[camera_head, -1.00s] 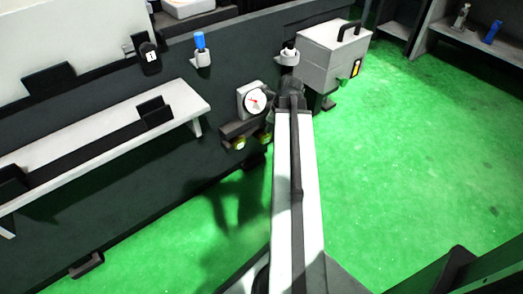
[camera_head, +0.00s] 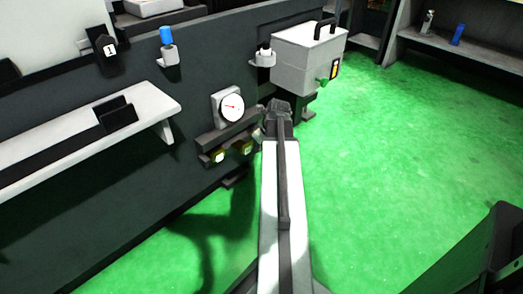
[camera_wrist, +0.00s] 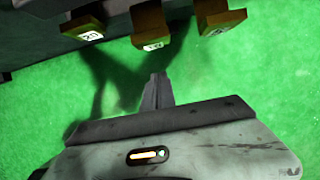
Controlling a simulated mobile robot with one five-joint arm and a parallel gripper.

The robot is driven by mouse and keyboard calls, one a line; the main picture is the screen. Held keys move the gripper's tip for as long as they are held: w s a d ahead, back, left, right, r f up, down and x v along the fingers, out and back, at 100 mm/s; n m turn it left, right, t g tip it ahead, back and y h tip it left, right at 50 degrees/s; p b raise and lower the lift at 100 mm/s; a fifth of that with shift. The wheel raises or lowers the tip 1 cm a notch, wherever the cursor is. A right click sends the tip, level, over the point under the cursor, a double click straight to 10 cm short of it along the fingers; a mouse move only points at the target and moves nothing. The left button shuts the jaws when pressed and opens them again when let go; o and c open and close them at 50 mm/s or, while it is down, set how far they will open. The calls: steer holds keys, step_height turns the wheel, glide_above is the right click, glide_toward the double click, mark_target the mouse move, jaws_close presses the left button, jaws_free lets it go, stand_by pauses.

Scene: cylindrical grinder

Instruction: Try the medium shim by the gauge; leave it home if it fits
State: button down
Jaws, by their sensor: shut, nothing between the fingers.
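The dial gauge (camera_head: 232,107) with a white face and red needle is on the dark machine wall, left of my gripper (camera_head: 277,106) in the head view. Below it two yellow tagged shim ends (camera_head: 218,156) (camera_head: 243,147) show under a dark rack. The wrist view shows three yellow-brown tagged blocks in a row at the top: left (camera_wrist: 85,29), middle (camera_wrist: 151,26) and right (camera_wrist: 218,19). Their labels are too small to read surely, so I cannot tell which is medium. In the wrist view my gripper (camera_wrist: 157,78) is shut and empty, below the middle block and apart from it.
A grey box (camera_head: 308,55) with a black handle stands just beyond my gripper. A white shelf (camera_head: 150,107) runs along the wall at left. A blue-topped item (camera_head: 166,38) sits in a wall holder. Green floor (camera_head: 400,160) is open to the right.

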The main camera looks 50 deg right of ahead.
steer(key=shift+w+d+f, duration=0.1)
steer(key=shift+w+f, duration=0.1)
steer(key=shift+w, duration=0.55)
steer(key=shift+w+f, duration=0.2)
steer(key=shift+w, duration=0.5)
steer(key=shift+w+d+f, duration=0.1)
steer(key=shift+w+f, duration=0.1)
steer(key=shift+w, duration=0.55)
steer(key=shift+w, duration=0.1)
glide_above(239, 144)
steer(key=s, duration=0.3)
steer(key=shift+w, duration=0.45)
